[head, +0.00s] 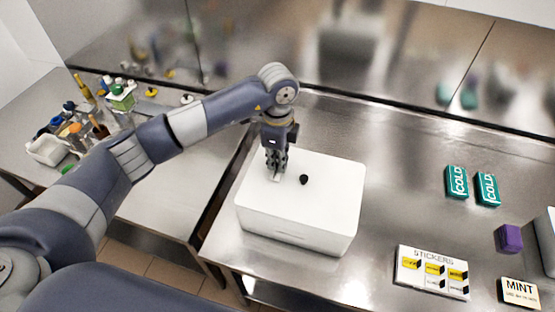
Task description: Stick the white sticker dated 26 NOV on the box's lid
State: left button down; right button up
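The box (300,232) is white and stands on the steel table, its white lid (335,183) on top with a small black knob (304,180). My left gripper (276,173) points down at the lid, just left of the knob. Its fingers are close together on a small pale piece, which looks like the white sticker (277,178). It is at or just above the lid; contact and its date cannot be made out. The sticker sheet (425,258) lies at front right, with yellow stickers above and white ones below; its lower left spot looks bare. My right gripper is out of view.
Two teal COLD packs (456,182) lie at right. A purple block (508,238) and a MINT card (519,292) are near the right edge. Bottles and tubs crowd the left counter (160,180). The table behind the box is clear.

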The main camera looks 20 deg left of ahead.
pick_arm(q)
jog(key=shift+f, duration=0.35)
dwell(0.5)
jog(key=c, duration=1.7)
grip_release()
jog(key=o, duration=0.5)
jog(key=shift+r+p, duration=2.05)
jog(key=shift+r, duration=1.5)
